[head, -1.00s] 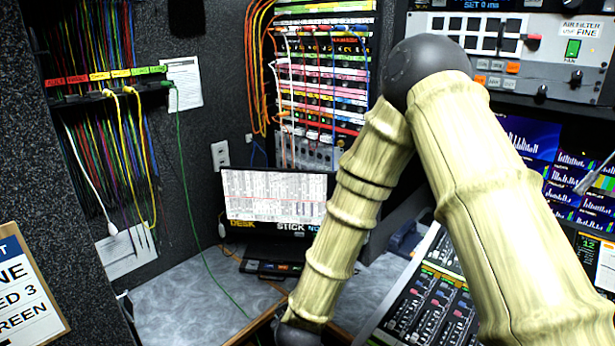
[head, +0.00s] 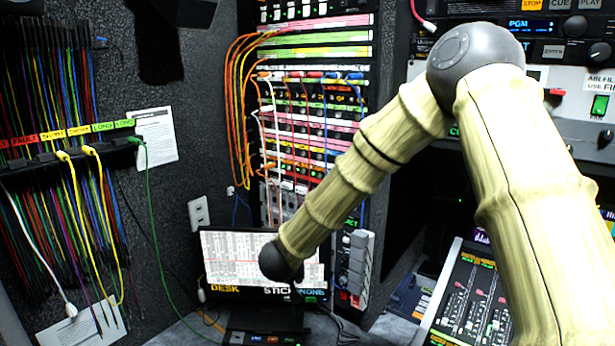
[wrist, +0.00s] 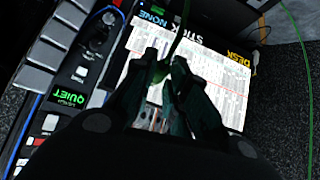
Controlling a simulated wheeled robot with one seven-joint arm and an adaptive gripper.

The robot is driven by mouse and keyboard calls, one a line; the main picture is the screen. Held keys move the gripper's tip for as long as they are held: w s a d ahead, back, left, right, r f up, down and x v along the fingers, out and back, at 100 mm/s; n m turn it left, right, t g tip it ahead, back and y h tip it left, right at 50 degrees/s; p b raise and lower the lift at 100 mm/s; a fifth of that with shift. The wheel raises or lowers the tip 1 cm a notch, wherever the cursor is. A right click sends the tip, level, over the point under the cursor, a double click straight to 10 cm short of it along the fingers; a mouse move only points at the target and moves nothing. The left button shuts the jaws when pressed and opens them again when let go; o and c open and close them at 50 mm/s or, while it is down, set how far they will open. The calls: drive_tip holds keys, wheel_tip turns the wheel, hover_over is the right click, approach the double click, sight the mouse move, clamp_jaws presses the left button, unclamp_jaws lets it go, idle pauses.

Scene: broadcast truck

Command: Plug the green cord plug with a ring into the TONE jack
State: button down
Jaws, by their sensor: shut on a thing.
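In the wrist view my gripper (wrist: 162,72) is shut on a small green plug (wrist: 161,74), from which a thin green cord runs up past the screen. Whether the plug has a ring cannot be told. In the head view my gripper is hidden; my arm's dark lower joint covers part of the monitor. A green cord (head: 158,235) hangs from the right end of the labelled strip at left and runs down towards the desk. No label reading TONE is legible; a patch bay (head: 315,125) with coloured label rows stands at the back.
A monitor (head: 222,262) with a chart stands on the desk below the patch bay. Orange cords (head: 236,110) loop at the bay's left side. Yellow cords (head: 75,210) hang at left. A fader panel (head: 465,300) lies at lower right. A grey-keyed panel (wrist: 60,34) is close by in the wrist view.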

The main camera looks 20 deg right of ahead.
drive_tip(key=w+d+r+m+h+p, duration=0.1)
drive_tip(key=w+d+r+m, duration=0.1)
drive_tip(key=r, duration=0.7)
drive_tip(key=w+d+r+m+g+h+p, duration=0.1)
drive_tip(key=w+r+m, duration=0.3)
drive_tip(key=r, duration=0.4)
drive_tip(key=w+d+r+m+p, duration=0.3)
drive_tip(key=d+r, duration=0.1)
drive_tip(key=r, duration=0.5)
drive_tip(key=shift+w+r+h, duration=0.35)
drive_tip(key=shift+w+h, duration=0.05)
drive_tip(key=shift+w+f, duration=0.1)
drive_tip(key=shift+r+p, duration=0.25)
drive_tip(key=shift+p, duration=0.35)
drive_tip(key=shift+w+d+f+p, duration=0.1)
drive_tip(key=shift+w+d+p, duration=0.75)
drive_tip(key=shift+d+p, duration=0.2)
drive_tip(key=shift+w+d+f+p, duration=0.1)
drive_tip(key=shift+w+d+p, duration=0.75)
drive_tip(key=shift+d, duration=0.3)
drive_tip(key=shift+w+d, duration=0.6)
drive_tip(key=shift+d, duration=0.2)
drive_tip(key=shift+w+d, duration=0.6)
drive_tip(key=shift+d, duration=0.2)
